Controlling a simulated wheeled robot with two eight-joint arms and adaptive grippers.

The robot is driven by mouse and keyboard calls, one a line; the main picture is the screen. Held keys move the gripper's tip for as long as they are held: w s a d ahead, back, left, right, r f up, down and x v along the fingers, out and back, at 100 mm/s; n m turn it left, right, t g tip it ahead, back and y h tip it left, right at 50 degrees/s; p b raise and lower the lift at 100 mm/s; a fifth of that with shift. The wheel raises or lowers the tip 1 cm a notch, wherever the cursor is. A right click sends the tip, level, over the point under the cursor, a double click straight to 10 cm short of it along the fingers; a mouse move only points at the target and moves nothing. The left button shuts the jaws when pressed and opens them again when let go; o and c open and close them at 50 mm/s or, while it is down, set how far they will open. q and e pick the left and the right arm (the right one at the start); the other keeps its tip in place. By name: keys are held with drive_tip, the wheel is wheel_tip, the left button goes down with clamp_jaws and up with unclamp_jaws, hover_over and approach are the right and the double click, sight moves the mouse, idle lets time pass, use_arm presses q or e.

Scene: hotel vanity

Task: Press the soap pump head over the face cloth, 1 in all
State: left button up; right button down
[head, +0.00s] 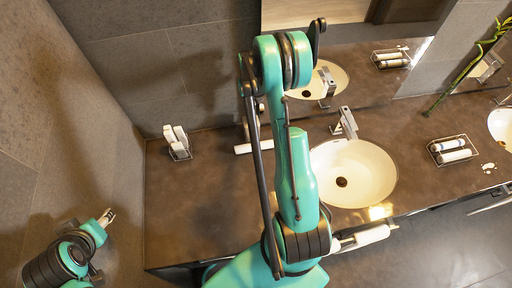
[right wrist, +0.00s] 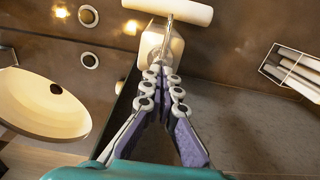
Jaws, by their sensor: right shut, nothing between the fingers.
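In the right wrist view a pale soap bottle (right wrist: 174,49) with a metal pump head (right wrist: 168,33) stands upright beyond my fingertips. Its spout points toward a white rolled cloth (right wrist: 185,10), likely the face cloth. In the head view the roll (head: 243,149) shows left of my right arm, which hides the bottle. My right gripper (right wrist: 161,72) is shut and empty, its tips at the near side of the pump; I cannot tell whether they touch. My left gripper (head: 107,217) is far off at the lower left, away from the counter; its opening is unclear.
A round sink (head: 375,170) with a faucet (head: 347,122) lies right of my right arm. A wire rack (head: 180,150) of white items stands at the counter's left, another tray (head: 450,150) at right. A mirror (head: 385,75) runs along the back.

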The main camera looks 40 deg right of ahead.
drive_tip(key=shift+f, duration=0.1)
drive_tip(key=shift+f+b, duration=1.45)
drive_tip(key=shift+b, duration=0.1)
drive_tip(key=shift+r, duration=0.1)
drive_tip(key=shift+r+p, duration=0.5)
drive_tip(key=shift+r, duration=0.95)
wheel_tip(320, 180, up, 6)
drive_tip(key=shift+p, duration=1.25)
